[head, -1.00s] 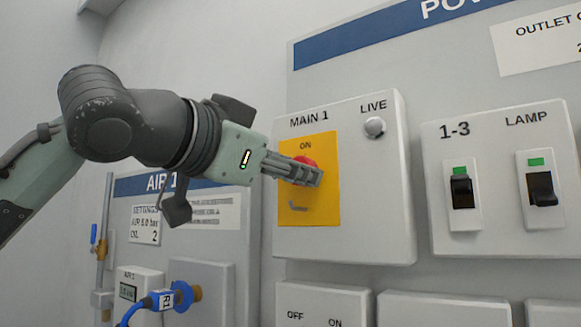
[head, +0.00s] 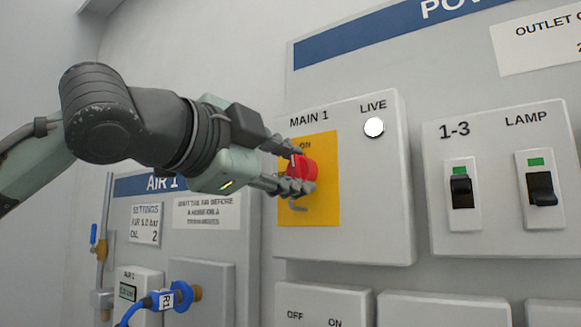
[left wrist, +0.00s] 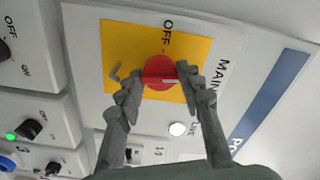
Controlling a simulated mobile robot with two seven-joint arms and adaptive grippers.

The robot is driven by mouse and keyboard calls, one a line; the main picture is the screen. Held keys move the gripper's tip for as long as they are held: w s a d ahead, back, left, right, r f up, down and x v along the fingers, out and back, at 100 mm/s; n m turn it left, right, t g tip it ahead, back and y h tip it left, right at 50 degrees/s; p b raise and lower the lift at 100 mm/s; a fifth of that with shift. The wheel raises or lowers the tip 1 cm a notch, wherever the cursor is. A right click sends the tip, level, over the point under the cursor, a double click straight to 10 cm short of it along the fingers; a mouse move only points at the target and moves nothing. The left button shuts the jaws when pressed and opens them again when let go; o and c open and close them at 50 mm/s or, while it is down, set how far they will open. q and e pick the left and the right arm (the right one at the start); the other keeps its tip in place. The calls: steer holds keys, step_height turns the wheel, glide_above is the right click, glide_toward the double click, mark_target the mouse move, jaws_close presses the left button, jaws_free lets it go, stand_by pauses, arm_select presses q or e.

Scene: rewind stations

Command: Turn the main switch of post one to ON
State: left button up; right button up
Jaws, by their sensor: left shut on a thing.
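The main switch is a red rotary knob (head: 304,168) on a yellow plate (head: 325,200) in the box labelled MAIN 1. Its white mark points up toward ON in the head view. My left gripper (head: 294,172) is shut on the knob, with one finger above and one below it. In the left wrist view the red knob (left wrist: 159,71) sits between the two fingers, with the OFF label beside it. The LIVE lamp (head: 374,127) glows white. My right gripper is not in view.
To the right is a 1-3 LAMP box with two black rocker switches (head: 462,191). Below are more switch boxes (head: 322,306). At lower left is the AIR 1 panel (head: 217,210) with a blue hose fitting (head: 168,298).

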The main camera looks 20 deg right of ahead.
arm_select(q)
steer(key=shift+m, duration=0.3)
steer(key=o, duration=1.1)
steer(key=shift+o, duration=0.2)
steer(key=v, duration=1.2)
